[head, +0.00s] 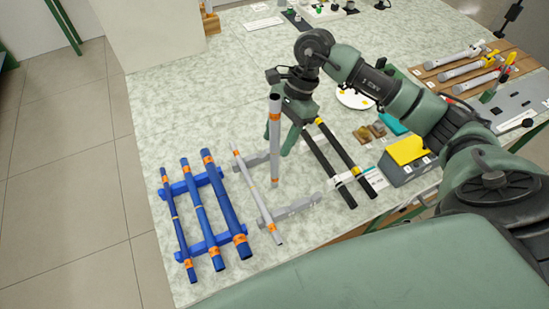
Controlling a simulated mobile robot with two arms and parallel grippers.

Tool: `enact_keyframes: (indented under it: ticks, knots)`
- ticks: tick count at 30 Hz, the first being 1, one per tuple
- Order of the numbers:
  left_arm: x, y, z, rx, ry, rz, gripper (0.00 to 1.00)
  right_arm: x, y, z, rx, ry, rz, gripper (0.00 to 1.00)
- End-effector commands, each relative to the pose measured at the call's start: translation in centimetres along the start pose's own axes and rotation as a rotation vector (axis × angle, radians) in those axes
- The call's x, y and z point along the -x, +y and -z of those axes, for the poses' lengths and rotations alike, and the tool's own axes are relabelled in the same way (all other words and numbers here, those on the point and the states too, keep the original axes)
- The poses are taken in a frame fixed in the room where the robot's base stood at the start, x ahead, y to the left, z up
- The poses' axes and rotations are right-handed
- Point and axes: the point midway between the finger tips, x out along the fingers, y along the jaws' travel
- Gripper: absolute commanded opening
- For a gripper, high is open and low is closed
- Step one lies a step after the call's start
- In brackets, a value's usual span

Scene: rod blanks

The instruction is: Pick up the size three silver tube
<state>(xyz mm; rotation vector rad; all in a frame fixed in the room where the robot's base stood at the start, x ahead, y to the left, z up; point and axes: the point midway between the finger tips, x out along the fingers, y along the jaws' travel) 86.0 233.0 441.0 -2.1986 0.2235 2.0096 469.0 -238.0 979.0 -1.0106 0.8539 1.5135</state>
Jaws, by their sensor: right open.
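A thicker silver tube (274,145) with orange bands near its ends shows almost vertical in the head view, over the grey rack (297,207). I cannot tell whether it stands, leans or is off the rack. A thinner silver tube (256,193) with orange bands lies across the grey rack, to the left. My right gripper (284,150) points down just right of the thicker tube, close to it. It is open; whether it touches the tube is unclear. Size marks are too small to read. My left gripper is out of view.
Three blue tubes (199,212) lie on a blue rack (211,243) at left. Two black tubes (328,165) lie right of the gripper. A yellow-topped box (407,152) and a wooden board (440,66) with more tubes are farther right. The table's left strip is clear.

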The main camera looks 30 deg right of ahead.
Motion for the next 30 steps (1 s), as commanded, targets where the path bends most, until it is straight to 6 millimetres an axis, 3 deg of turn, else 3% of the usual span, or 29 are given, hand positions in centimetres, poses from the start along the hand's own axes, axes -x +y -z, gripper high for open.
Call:
enact_keyframes:
  ticks: [5, 30]
  knots:
    - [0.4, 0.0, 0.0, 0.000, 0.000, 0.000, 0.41, -1.1, 0.0, 0.0, 0.000, 0.000, 0.001, 0.49]
    - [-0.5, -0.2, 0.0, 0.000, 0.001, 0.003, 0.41, -1.5, 0.0, 0.2, 0.000, 0.001, 0.000, 0.49]
